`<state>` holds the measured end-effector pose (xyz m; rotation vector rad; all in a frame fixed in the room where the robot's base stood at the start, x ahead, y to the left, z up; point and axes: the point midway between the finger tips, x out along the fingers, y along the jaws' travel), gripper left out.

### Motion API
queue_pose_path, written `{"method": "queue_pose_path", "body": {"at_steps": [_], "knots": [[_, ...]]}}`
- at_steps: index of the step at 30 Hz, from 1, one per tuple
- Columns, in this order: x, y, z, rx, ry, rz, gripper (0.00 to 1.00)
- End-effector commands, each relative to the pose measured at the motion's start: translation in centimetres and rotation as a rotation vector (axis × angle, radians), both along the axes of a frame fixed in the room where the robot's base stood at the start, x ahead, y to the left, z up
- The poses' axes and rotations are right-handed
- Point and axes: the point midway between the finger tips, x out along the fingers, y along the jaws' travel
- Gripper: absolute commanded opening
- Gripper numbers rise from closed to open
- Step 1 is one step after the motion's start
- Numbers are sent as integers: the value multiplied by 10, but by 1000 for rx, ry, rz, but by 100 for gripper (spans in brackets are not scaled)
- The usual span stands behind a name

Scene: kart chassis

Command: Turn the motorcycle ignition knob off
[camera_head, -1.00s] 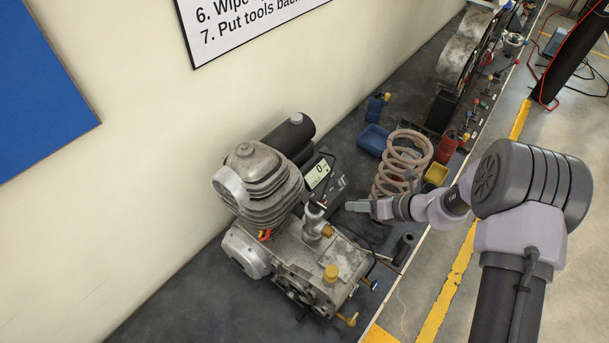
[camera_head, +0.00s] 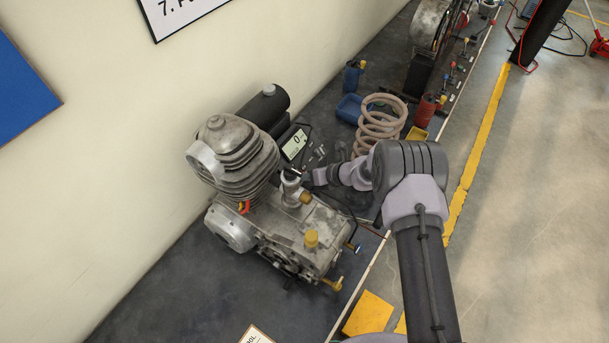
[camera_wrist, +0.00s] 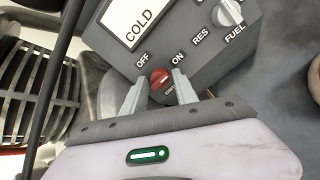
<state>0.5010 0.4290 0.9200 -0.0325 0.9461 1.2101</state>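The ignition knob (camera_wrist: 160,79) is a small red dial with a pale line across it on a grey control panel (camera_wrist: 203,60). The labels OFF, ON and RES arc above it. I cannot tell surely which label its line points to. My gripper (camera_wrist: 160,81) is open, with one finger on each side of the knob; I cannot tell whether they touch it. In the head view, my gripper (camera_head: 312,177) is at the panel beside the engine, and the knob is too small to make out. The panel's display (camera_head: 294,144) shows there too.
A motorcycle engine (camera_head: 232,158) stands left of my gripper on the dark bench (camera_head: 178,272). A grey FUEL knob (camera_wrist: 229,14) is farther right on the panel.

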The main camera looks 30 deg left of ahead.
Motion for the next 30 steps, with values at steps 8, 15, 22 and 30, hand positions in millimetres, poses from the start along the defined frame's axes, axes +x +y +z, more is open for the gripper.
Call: {"method": "queue_pose_path", "body": {"at_steps": [8,15,22,30], "knots": [[0,0,0,-1,0,0,9],[0,0,0,0,-3,4,0],[0,0,-3,-5,-58,54,0],[1,0,-5,-18,-213,192,0]]}}
